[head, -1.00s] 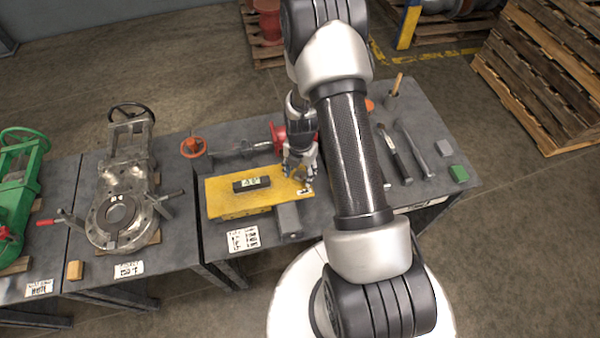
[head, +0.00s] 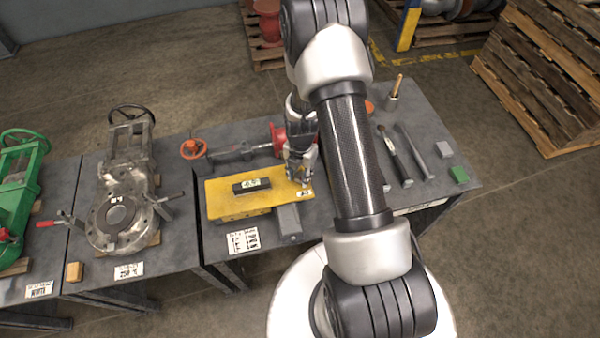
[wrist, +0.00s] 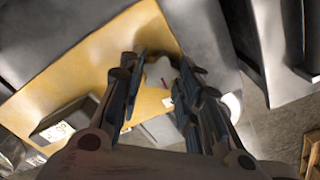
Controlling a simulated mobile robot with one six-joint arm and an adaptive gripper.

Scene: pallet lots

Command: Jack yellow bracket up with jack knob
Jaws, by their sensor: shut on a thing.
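The yellow bracket (head: 225,206) is a flat yellow plate on the middle grey bench, and it also shows in the wrist view (wrist: 85,65). A dark box-shaped piece with a small pale greenish window (head: 252,185) lies on its top. My gripper (head: 303,180) is over the bracket's right end, pointing down. In the head view the knob is mostly hidden by the fingers. I cannot tell the bracket's exact height or tilt.
A grey block (head: 288,222) sits by the bracket's front right. A large flanged valve (head: 117,213) stands on the left bench.

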